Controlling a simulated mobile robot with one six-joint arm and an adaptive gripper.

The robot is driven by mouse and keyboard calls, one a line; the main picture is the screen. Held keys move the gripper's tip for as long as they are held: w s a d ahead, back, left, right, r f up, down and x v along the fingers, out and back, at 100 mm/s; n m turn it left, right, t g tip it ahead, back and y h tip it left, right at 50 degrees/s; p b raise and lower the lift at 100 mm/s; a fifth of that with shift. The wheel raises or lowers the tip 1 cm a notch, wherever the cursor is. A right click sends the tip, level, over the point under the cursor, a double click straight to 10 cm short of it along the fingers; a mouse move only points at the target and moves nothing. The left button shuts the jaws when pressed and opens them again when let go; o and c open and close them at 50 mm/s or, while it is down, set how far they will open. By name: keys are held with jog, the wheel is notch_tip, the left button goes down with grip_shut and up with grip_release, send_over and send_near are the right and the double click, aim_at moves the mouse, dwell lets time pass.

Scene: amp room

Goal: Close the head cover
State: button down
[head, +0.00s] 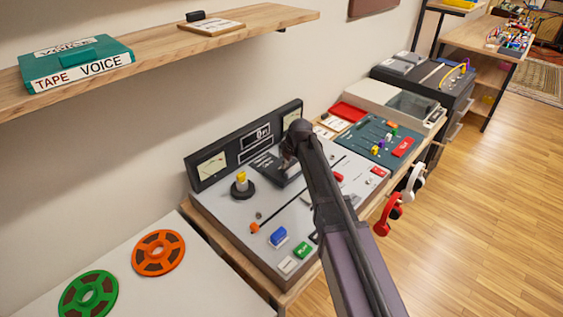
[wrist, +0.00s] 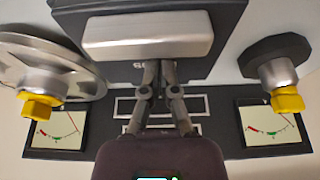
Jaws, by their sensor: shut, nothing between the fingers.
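The head cover (head: 267,163) is a dark panel on the grey tape deck (head: 225,212), in front of its upright meter panel (head: 210,165). In the wrist view the dark cover (wrist: 215,45) carries a silver bar (wrist: 148,34) along its edge. My gripper (wrist: 159,64) is shut and empty, its fingertips close to the silver bar; I cannot tell whether they touch it. In the head view my gripper (head: 288,162) is over the right part of the cover, and my arm hides the deck behind it. How far the cover stands open is unclear.
A yellow-capped spindle (head: 241,184) stands left of the cover. A silver reel (wrist: 60,70) shows on the other spindle in the wrist view. Orange (head: 158,252) and green (head: 88,296) reels lie on the white surface at left. A shelf (head: 160,60) overhangs the back.

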jog(key=shift+s+d, duration=0.45)
jog(key=shift+d, duration=0.1)
jog(key=shift+d, duration=0.1)
